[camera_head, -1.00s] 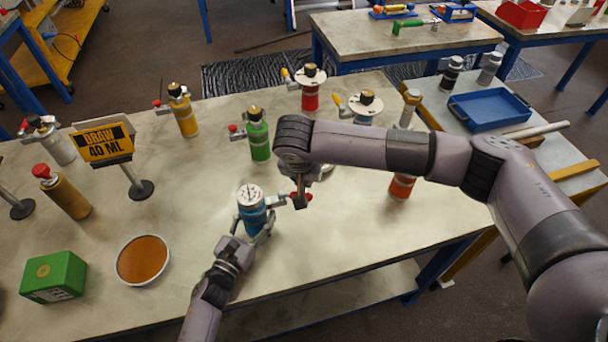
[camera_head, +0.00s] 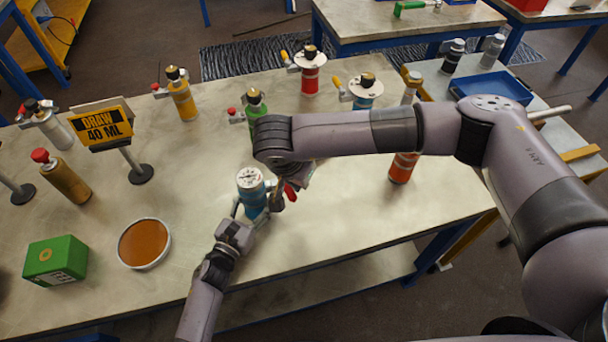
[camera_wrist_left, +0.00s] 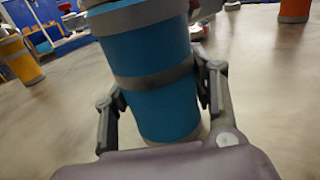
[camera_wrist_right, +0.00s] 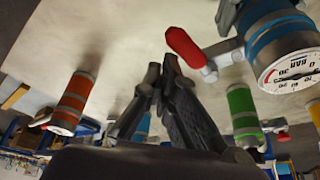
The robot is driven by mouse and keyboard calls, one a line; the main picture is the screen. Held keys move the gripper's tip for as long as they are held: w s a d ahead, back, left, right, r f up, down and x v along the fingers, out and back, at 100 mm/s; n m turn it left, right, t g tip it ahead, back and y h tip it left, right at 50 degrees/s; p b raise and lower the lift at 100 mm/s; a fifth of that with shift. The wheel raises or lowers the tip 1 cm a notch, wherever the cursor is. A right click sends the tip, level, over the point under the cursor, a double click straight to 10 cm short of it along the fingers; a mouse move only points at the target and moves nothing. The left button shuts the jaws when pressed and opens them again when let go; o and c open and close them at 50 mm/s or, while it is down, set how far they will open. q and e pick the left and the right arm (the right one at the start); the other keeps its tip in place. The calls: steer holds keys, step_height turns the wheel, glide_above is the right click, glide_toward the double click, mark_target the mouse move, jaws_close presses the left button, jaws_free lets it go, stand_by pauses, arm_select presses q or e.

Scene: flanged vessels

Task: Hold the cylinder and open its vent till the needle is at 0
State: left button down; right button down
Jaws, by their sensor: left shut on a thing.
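The blue cylinder (camera_head: 255,203) stands upright near the table's front, with a white round gauge (camera_head: 250,178) on top. My left gripper (camera_head: 252,214) is shut around its body; the left wrist view shows a finger on each side of the blue body (camera_wrist_left: 165,105). A red vent handle (camera_wrist_right: 186,47) sticks out from the cylinder's side. My right gripper (camera_wrist_right: 163,68) has its fingers together, close beside the handle with no visible grip on it. The dial (camera_wrist_right: 292,74) reads BAR; its exact needle reading is unclear.
A green cylinder (camera_head: 255,108) and an orange one (camera_head: 402,167) stand close to my right arm. A yellow sign (camera_head: 103,130), a brown dish (camera_head: 144,244) and a green box (camera_head: 55,260) are on the left. The table's front right is clear.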

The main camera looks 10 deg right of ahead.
steer(key=shift+s+a, duration=0.25)
steer(key=shift+a, duration=0.1)
steer(key=shift+s+a, duration=0.1)
stand_by(0.6)
arm_select(q)
steer(key=shift+d, duration=0.15)
steer(key=shift+a, duration=0.2)
arm_select(e)
step_height(320, 180, up, 10)
steer(key=w, duration=0.1)
steer(key=shift+r, duration=0.2)
stand_by(0.4)
